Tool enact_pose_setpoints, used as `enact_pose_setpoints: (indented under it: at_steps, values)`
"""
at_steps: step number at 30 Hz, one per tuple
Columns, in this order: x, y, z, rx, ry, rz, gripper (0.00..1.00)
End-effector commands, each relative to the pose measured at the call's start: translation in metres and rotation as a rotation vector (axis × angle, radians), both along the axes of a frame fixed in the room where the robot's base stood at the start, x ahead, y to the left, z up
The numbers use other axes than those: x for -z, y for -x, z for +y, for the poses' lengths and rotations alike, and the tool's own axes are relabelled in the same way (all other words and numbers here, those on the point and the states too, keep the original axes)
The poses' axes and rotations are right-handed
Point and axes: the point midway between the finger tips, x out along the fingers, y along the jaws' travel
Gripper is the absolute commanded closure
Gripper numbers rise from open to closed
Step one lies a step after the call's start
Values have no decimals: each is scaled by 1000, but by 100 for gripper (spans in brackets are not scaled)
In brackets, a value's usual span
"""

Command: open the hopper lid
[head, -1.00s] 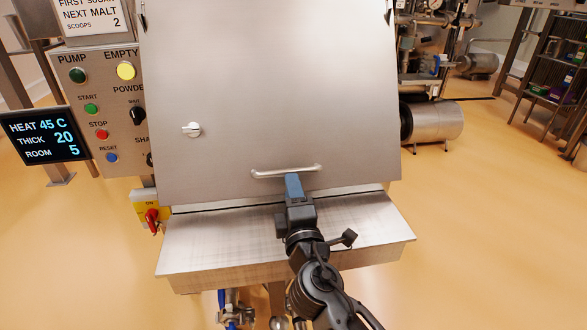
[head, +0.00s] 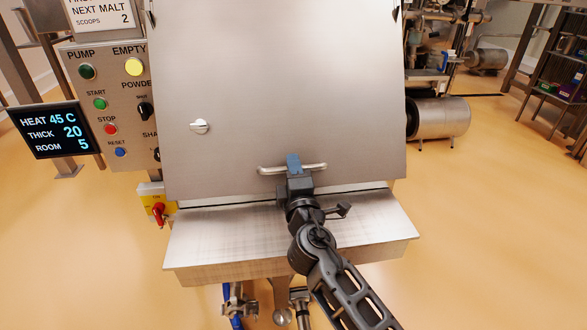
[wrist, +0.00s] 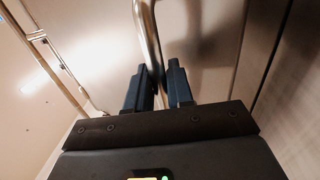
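The hopper lid (head: 290,80) is a large flat steel panel that fills the middle of the head view. It lies down, its lower edge just behind the steel front ledge (head: 220,235). Its handle (head: 317,166) is a curved metal bar near the lower edge. My gripper (head: 294,162) is at the middle of this handle. In the wrist view, the handle bar (wrist: 149,35) runs between the two blue fingers of my gripper (wrist: 159,82), which sit close on both sides of it. The fingers look shut on the bar; their contact is partly hidden.
A control panel (head: 108,85) with buttons and a dark display (head: 55,131) stand left of the lid. A red and yellow switch (head: 157,208) is below them. A small white latch knob (head: 200,126) sits on the lid. Open floor (head: 500,230) lies to the right.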

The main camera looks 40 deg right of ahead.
Motion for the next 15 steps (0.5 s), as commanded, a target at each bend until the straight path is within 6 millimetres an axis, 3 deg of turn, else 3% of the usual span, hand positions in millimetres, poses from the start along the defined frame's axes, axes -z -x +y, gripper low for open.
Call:
enact_pose_setpoints:
  at_steps: [6,15]
  values:
    - [1,0,0,0,-1,1,100]
    - [1,0,0,0,-1,1,100]
